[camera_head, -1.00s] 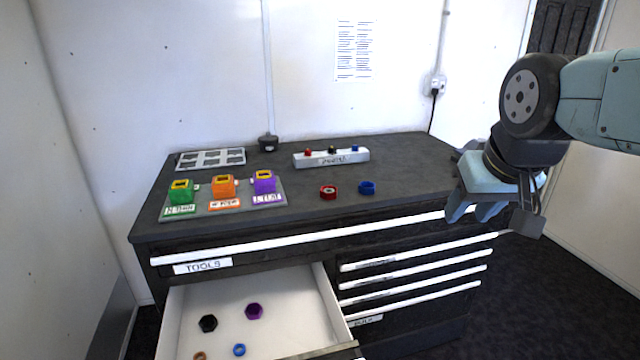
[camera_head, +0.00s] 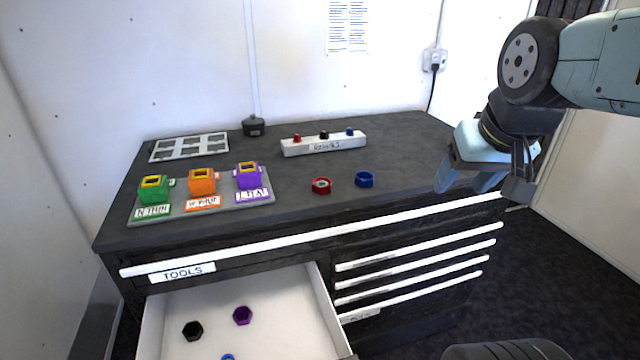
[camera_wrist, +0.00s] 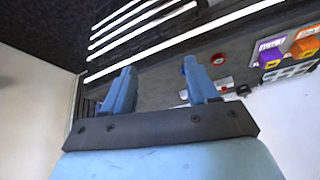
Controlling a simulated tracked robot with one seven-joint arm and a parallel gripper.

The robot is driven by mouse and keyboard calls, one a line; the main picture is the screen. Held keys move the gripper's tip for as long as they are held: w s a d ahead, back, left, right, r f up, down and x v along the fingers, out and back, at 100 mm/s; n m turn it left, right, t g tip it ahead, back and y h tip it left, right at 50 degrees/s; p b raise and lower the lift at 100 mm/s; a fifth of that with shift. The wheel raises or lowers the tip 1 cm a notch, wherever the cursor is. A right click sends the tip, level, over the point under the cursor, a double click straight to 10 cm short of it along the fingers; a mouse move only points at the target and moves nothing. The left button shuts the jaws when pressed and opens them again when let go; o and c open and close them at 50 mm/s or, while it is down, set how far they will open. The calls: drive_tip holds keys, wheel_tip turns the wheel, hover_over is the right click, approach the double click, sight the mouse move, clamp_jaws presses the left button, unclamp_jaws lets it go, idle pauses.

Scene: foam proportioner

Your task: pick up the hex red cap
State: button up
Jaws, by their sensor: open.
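The hex red cap (camera_head: 321,186) sits on the dark bench top near its front edge, left of a blue cap (camera_head: 364,179). In the wrist view the red cap (camera_wrist: 218,59) shows beyond the right finger, apart from it. My gripper (camera_head: 466,188) is at the right end of the bench, well to the right of both caps. In the wrist view its two blue fingers (camera_wrist: 160,82) are spread wide with nothing between them.
A white block (camera_head: 324,146) with small coloured pieces stands behind the caps. A tray (camera_head: 228,208) with green, orange and purple holders is at left. An open drawer (camera_head: 285,320) below holds loose hex pieces. The bench's right part is clear.

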drive_tip(key=o, duration=0.5)
drive_tip(key=w+a+f+m+g+y, duration=0.2)
drive_tip(key=w+a+f+m+y, duration=0.2)
drive_tip(key=a, duration=0.3)
drive_tip(key=shift+w+a+f+m, duration=0.4)
drive_tip(key=shift+w+f+m, duration=0.2)
drive_tip(key=shift+w+f, duration=0.25)
drive_tip(key=m+t+y, duration=0.5)
drive_tip(key=m+y, duration=0.1)
drive_tip(key=m, duration=1.5)
approach(315, 181)
drive_tip(key=shift+w+a+f, duration=0.25)
drive_tip(key=shift+a+f, duration=0.05)
drive_tip(key=shift+f, duration=0.2)
drive_tip(key=shift+w+a+f, duration=0.25)
drive_tip(key=shift+a+f, duration=0.05)
drive_tip(key=shift+f, duration=0.25)
drive_tip(key=shift+w+r+x, duration=0.1)
drive_tip(key=shift+r+x, duration=0.05)
drive_tip(key=shift+x, duration=0.7)
drive_tip(key=shift+w+r+x, duration=0.1)
drive_tip(key=shift+r+x, duration=0.05)
drive_tip(key=shift+x, duration=0.7)
drive_tip(key=shift+r+x, duration=0.15)
drive_tip(key=shift+x, duration=0.75)
